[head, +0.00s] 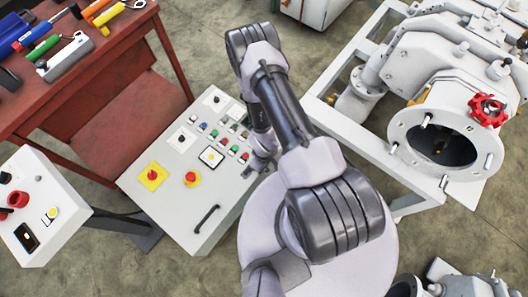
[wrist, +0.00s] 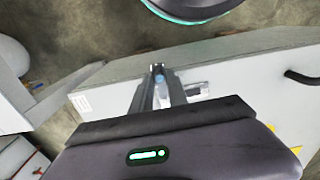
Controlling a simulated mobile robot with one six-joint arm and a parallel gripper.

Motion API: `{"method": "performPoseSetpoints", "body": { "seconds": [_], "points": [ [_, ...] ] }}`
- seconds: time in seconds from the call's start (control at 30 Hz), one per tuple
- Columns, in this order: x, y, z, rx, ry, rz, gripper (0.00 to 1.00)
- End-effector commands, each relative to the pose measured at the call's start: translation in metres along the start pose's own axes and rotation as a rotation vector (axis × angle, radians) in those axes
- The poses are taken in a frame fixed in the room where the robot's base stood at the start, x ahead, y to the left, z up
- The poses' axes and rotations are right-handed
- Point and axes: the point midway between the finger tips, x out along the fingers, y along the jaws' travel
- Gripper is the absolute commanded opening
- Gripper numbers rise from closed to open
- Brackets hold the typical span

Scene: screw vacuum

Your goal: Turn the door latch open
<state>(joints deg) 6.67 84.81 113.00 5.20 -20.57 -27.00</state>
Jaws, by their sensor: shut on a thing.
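The grey control cabinet (head: 180,190) stands left of my arm in the head view, with its button panel facing up. The door latch (wrist: 198,90) is a small metallic piece on that face. My gripper (wrist: 159,74) is at the latch, with its two fingers close together and shut on it. The fingers hide part of the latch, so its exact turn angle is hard to tell. In the head view, the latch is hidden and my gripper shows only in part beside the cabinet's right edge.
A black handle (head: 206,219) is on the cabinet, near its front. A red-brown workbench (head: 140,45) with tools is at the upper left. A smaller control box (head: 35,215) stands at the left. Grey vacuum machinery with a red handwheel (head: 488,110) is at the right.

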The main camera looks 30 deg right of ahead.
Motion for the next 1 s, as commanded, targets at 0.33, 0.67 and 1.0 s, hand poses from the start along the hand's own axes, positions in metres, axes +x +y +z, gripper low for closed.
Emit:
{"method": "performPoseSetpoints", "body": {
  "seconds": [0.33,0.67,1.0],
  "points": [
    [0.000,0.000,0.000,-0.001,0.001,0.000,0.42],
    [-0.029,0.001,-0.001,0.000,0.002,0.001,0.42],
    [-0.139,0.001,-0.001,0.000,0.002,0.002,0.42]
  ]
}}
